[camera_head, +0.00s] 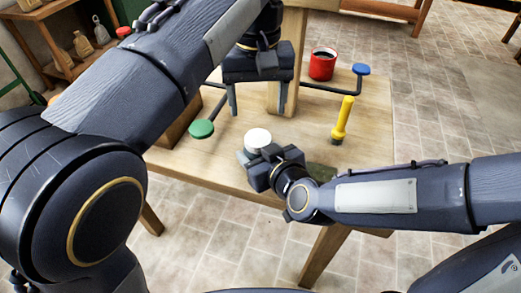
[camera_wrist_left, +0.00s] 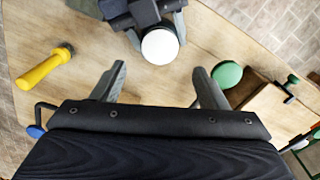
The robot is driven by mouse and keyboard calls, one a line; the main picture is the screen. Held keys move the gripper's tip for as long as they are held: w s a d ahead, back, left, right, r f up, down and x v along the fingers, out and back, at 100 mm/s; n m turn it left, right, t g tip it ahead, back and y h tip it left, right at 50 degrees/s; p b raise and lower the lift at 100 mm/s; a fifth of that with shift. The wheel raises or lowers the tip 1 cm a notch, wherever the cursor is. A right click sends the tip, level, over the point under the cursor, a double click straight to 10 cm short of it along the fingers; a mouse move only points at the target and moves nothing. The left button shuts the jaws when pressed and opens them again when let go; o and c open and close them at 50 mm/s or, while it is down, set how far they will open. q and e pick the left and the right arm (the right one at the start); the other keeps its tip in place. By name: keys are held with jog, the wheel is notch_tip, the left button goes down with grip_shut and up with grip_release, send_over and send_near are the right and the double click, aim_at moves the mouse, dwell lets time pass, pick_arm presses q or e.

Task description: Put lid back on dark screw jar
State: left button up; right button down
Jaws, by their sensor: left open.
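A round white disc (camera_head: 257,138) shows low over the table near its front edge; it also shows in the left wrist view (camera_wrist_left: 160,47). I cannot tell whether it is a lid or a jar's top. My right gripper (camera_head: 254,153) is at this disc, with a finger on either side; its grip is unclear. My left gripper (camera_head: 258,113) points down behind the disc, open and empty. In the left wrist view its fingers (camera_wrist_left: 160,78) stand apart, with the disc beyond them.
On the wooden table (camera_head: 365,125) are a yellow-handled tool (camera_head: 342,118), a red mug (camera_head: 322,64) with dark contents, a green round pad (camera_head: 202,129) and a blue one (camera_head: 361,69) on dark bars. A wooden post (camera_head: 291,60) rises behind my left gripper. A dark green patch (camera_head: 320,171) lies near the front edge.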

aim_at(258, 137)
dwell(0.3)
pick_arm(q)
jog(key=shift+f, duration=4)
jog(key=shift+c, duration=0.2)
jog(key=c, duration=1)
jog(key=shift+o, duration=0.2)
jog(key=shift+m, duration=0.8)
jog(key=o, duration=1.1)
jog(key=shift+o, duration=0.2)
jog(key=shift+r, duration=0.1)
notch_tip(258, 137, up, 12)
